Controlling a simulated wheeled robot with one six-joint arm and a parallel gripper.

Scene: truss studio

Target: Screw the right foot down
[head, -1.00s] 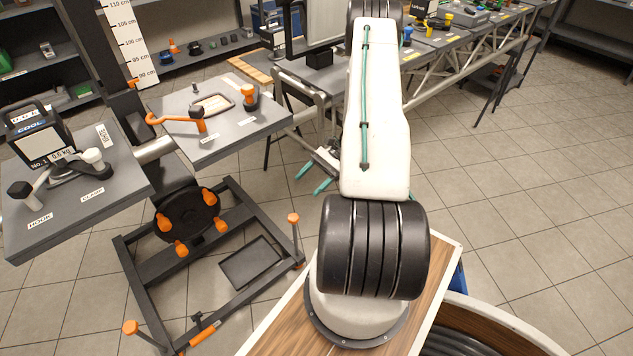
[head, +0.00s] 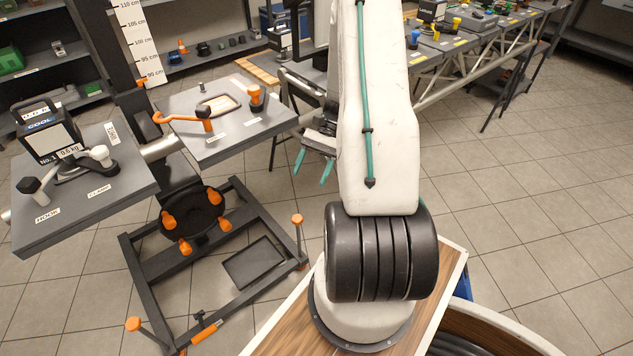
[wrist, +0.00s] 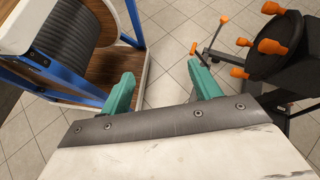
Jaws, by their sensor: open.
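The stand's right foot (head: 298,236) is a thin upright post with an orange knob on top, at the right corner of the dark floor frame (head: 255,290) in the head view. My gripper (head: 312,172) has green fingers, spread apart and empty. It hangs in the air above and behind the foot in the head view, touching nothing. In the wrist view my gripper (wrist: 157,82) shows both fingers with bare floor between them. Orange parts of the stand show beyond the fingers there; I cannot tell which is the right foot.
An orange-knobbed wheel (head: 193,213) stands on the frame's column. Two tilted panels (head: 230,130) with tools are above it. In the wrist view the wheel (wrist: 262,50) is at the upper right. Tiled floor (head: 530,220) is clear at right.

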